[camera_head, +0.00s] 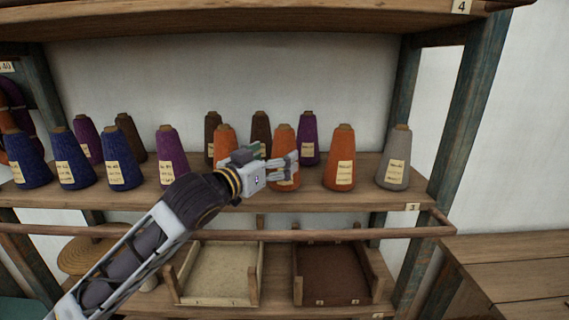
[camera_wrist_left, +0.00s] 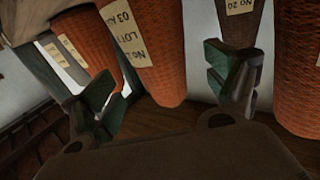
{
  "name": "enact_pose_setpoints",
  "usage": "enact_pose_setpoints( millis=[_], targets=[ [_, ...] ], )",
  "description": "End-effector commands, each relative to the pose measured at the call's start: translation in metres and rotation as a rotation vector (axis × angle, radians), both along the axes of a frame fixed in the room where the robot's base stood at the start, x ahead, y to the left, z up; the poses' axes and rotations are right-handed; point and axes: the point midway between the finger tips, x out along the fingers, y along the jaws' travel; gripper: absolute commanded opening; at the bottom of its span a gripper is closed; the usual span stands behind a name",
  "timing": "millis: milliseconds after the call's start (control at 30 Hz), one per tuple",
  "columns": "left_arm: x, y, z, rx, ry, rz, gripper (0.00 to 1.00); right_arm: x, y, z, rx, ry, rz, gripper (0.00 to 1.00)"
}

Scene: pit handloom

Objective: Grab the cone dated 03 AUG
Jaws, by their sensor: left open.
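An orange cone (camera_head: 284,143) stands on the shelf at the end of my left arm, its label partly covered by the fingers. In the left wrist view this orange cone (camera_wrist_left: 160,75) shows a label reading "03 A", "LOT" and "No 2", upside down and cut off. My left gripper (camera_head: 288,168) is open. In the left wrist view its fingers (camera_wrist_left: 170,92) stand on either side of the cone, with the cone between or just beyond them; contact cannot be told. My right gripper is not in view.
Another orange cone (camera_head: 341,150) stands close on the right, and an orange cone (camera_head: 225,140) on the left. A brown cone (camera_head: 261,128) and a purple cone (camera_head: 308,135) stand behind. A grey cone (camera_head: 396,150) is farther right. A wooden rail (camera_head: 370,233) runs below the shelf front.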

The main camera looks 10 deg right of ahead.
Motion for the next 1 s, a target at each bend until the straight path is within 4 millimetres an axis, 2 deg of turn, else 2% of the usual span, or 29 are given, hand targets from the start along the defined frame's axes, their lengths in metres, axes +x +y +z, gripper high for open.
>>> enact_pose_setpoints(
  millis=[367,800,1000],
  targets=[
    [0.006,-0.005,0.001,0.001,0.001,0.001,0.87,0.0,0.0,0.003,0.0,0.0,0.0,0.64],
    [0.032,-0.031,0.001,0.0,0.0,0.0,0.87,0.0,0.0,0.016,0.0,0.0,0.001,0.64],
    [0.037,-0.036,0.0,-0.001,-0.001,0.0,0.87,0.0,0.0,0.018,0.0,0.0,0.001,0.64]
  ],
)
